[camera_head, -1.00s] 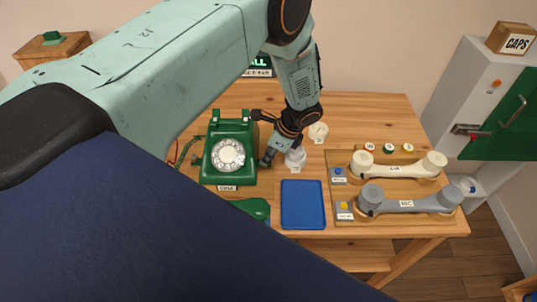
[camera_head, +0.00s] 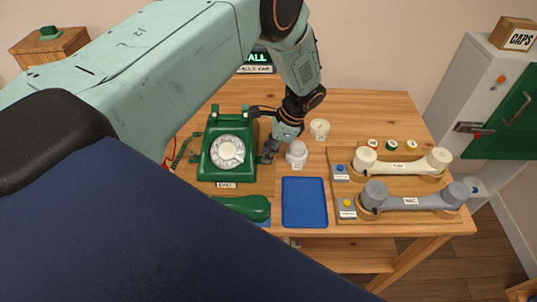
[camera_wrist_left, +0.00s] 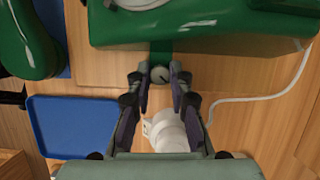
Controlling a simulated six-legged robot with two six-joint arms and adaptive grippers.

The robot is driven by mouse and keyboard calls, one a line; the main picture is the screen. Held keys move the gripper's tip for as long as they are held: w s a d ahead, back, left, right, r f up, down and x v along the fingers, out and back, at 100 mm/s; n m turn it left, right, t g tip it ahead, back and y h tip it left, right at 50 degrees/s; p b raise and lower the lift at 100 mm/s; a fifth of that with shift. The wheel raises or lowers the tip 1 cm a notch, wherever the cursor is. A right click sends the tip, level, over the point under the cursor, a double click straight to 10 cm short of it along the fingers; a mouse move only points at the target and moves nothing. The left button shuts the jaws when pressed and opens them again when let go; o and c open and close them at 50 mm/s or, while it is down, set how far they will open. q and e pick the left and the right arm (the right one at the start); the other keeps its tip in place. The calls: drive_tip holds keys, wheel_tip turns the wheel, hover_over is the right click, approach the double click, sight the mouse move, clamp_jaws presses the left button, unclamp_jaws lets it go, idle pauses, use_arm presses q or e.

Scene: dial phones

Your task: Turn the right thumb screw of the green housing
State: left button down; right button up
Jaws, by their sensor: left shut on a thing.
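The green housing (camera_head: 226,170) is a dial phone body with a white dial, standing on the left part of the wooden table. It shows at the top of the left wrist view (camera_wrist_left: 200,25). The right thumb screw (camera_wrist_left: 160,74) is a small grey round knob with a line across its face, on the housing's right side. My left gripper (camera_wrist_left: 160,78) has its fingers closed on the screw from both sides. In the head view my left gripper (camera_head: 267,154) hides the screw. My right gripper is not in view.
A white cylindrical piece (camera_head: 296,154) stands close to the right of my left gripper. A green handset (camera_head: 242,208) and a blue tray (camera_head: 304,203) lie in front. A cream handset (camera_head: 402,167) and a grey handset (camera_head: 411,201) rest on a wooden board at right.

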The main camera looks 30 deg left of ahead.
use_arm(q)
drive_tip(key=n, duration=0.1)
drive_tip(key=n+b, duration=0.1)
drive_tip(key=shift+w+f+n+g+h, duration=0.1)
drive_tip(key=shift+w+n+g+h, duration=0.05)
drive_tip(key=shift+n+g+h, duration=0.2)
drive_tip(key=shift+n+g+h+b, duration=0.25)
drive_tip(key=shift+n+h+b, duration=0.25)
drive_tip(key=shift+n, duration=0.55)
drive_tip(key=shift+a, duration=0.1)
drive_tip(key=c, duration=1.2)
unclamp_jaws()
